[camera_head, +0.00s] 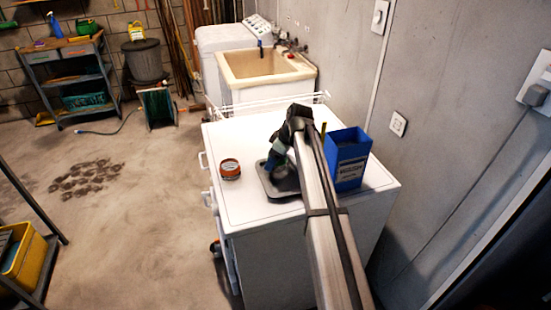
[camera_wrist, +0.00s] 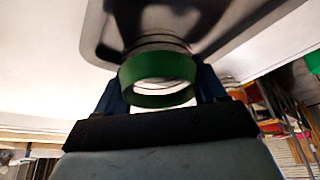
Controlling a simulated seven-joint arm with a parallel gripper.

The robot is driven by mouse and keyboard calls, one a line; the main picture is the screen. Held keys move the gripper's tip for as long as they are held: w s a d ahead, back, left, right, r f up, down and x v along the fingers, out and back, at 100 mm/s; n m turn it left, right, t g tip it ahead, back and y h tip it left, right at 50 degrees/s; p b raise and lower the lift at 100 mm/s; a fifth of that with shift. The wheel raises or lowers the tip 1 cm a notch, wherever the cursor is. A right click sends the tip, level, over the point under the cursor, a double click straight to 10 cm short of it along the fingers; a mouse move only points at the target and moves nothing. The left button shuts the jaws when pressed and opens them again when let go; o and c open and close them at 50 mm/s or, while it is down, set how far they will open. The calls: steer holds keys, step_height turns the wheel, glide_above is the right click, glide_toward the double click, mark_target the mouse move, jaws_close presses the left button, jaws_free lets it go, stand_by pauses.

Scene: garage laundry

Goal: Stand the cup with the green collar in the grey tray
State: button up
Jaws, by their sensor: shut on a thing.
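The cup with the green collar (camera_wrist: 160,101) is between the fingers of my gripper (camera_wrist: 163,88) in the wrist view. The green ring faces the camera, and the cup body beyond it is mostly hidden. The grey tray (camera_wrist: 98,32) shows close behind the cup. In the head view, my gripper (camera_head: 277,164) points down over the grey tray (camera_head: 267,188) on the white top. The arm and gripper hide most of the cup there. I cannot tell whether the cup touches the tray floor.
A blue box (camera_head: 347,160) stands right of the tray, close to my arm. A small dark and orange tin (camera_head: 230,169) sits to its left. A white wire rack (camera_head: 270,107) lies along the back edge. The front left of the white top (camera_head: 250,206) is clear.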

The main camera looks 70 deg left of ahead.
steer(key=shift+f, duration=0.45)
stand_by(0.3)
steer(key=o, duration=1.1)
steer(key=shift+r, duration=0.15)
step_height(320, 180, up, 9)
stand_by(1.0)
steer(key=shift+w, duration=0.1)
stand_by(0.4)
